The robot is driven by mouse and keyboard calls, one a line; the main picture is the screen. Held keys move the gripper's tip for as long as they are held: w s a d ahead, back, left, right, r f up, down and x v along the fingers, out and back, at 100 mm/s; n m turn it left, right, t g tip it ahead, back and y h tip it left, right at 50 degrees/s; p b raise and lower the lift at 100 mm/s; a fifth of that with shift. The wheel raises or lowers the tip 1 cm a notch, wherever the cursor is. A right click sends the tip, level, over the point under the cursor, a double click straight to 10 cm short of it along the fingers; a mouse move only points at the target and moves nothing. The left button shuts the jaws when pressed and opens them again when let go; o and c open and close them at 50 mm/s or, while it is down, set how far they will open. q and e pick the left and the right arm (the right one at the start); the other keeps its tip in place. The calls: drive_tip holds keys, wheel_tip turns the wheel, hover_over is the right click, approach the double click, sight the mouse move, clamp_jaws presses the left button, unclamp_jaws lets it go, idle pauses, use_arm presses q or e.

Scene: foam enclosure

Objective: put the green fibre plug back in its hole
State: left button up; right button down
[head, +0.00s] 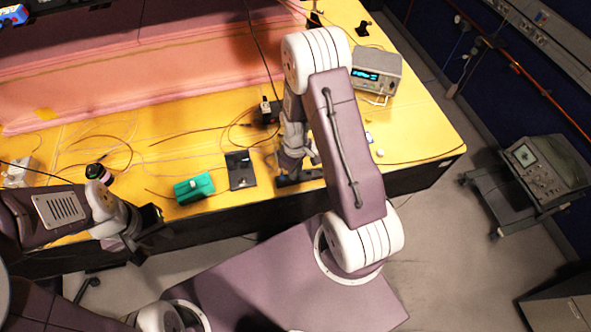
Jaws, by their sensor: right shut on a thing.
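I cannot make out the green fibre plug or its hole. My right gripper (287,166) points down at the table's front part, beside a low dark block (309,176). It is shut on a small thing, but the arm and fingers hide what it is. A green box (194,188) lies near the front edge, left of the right gripper. A flat black plate (240,171) lies between them. My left gripper (150,234) hangs in front of the table's front edge, apart from these things. Its finger opening is not clear.
Thin loose cables (122,128) cover the left and middle of the yellow table (415,130). A grey instrument (376,75) stands at the back right. Pink foam (150,65) closes the back. A small dark device (268,110) stands behind the plate. The table's right end is mostly clear.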

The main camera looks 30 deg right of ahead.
drive_tip(key=c, duration=1.3)
unclamp_jaws()
drive_tip(key=shift+f, duration=0.1)
wheel_tip(320, 180, up, 9)
drive_tip(key=shift+r+b, duration=0.1)
drive_tip(key=shift+b, duration=0.55)
drive_tip(key=s+a+m+b, duration=0.1)
drive_tip(key=s+m+b, duration=0.1)
drive_tip(key=s+a+f+m+b, duration=0.1)
drive_tip(key=s+a+m+b, duration=0.1)
drive_tip(key=s, duration=0.1)
drive_tip(key=s+a+m+t+b, duration=0.1)
drive_tip(key=s+a+m+b, duration=0.1)
drive_tip(key=s, duration=0.1)
drive_tip(key=shift+s+f+b, duration=0.25)
drive_tip(key=shift+f+b, duration=0.05)
